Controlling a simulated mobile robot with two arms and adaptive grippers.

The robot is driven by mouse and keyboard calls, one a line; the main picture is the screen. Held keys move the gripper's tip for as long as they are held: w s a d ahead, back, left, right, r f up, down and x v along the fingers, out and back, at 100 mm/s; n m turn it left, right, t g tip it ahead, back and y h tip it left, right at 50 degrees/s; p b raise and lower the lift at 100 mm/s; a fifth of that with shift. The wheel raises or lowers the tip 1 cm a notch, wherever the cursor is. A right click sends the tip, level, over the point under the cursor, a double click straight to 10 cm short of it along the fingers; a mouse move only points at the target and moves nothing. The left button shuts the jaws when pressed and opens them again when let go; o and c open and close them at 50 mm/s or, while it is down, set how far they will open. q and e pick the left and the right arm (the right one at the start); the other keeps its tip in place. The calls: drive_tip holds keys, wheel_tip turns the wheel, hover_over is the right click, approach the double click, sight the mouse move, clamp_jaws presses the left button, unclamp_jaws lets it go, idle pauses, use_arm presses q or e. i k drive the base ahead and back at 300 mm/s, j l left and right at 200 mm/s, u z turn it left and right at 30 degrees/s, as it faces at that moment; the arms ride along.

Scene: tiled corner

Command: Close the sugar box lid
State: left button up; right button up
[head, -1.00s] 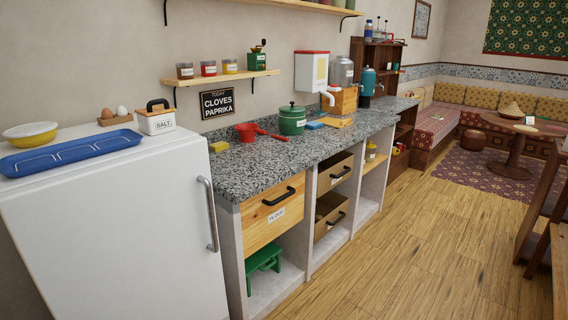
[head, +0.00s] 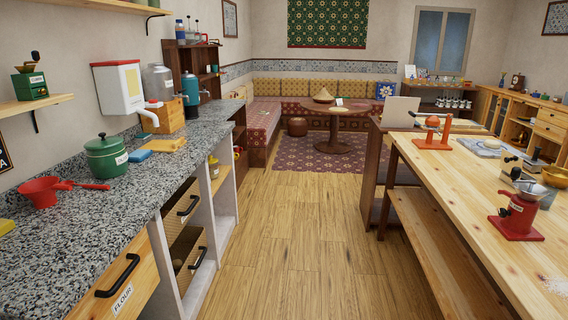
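I cannot make out any box labelled sugar in the head view. A small light box-like item with a dark handle (head: 534,164) stands on the wooden table at the right, too small to identify or to tell whether it has an open lid. A white container with a red top (head: 120,88) is on the left wall above the counter. Neither of my grippers is in view.
The granite counter (head: 75,240) runs along the left, with a green pot (head: 106,157) and a red funnel (head: 40,192). The wooden table (head: 470,230) at right bears a red grinder (head: 517,214). Wooden floor (head: 290,240) between them is clear.

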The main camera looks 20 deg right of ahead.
sight(509, 160)
drive_tip(key=i+z, duration=0.2)
drive_tip(key=z, duration=0.25)
drive_tip(key=i+z, duration=0.25)
drive_tip(key=z, duration=0.15)
drive_tip(key=i+j+z, duration=0.1)
drive_tip(key=z, duration=0.35)
drive_tip(key=i+j+z, duration=0.2)
drive_tip(key=z, duration=0.25)
drive_tip(key=i+j+z, duration=0.25)
drive_tip(key=z, duration=0.2)
drive_tip(key=i+j+z, duration=0.1)
drive_tip(key=z, duration=0.45)
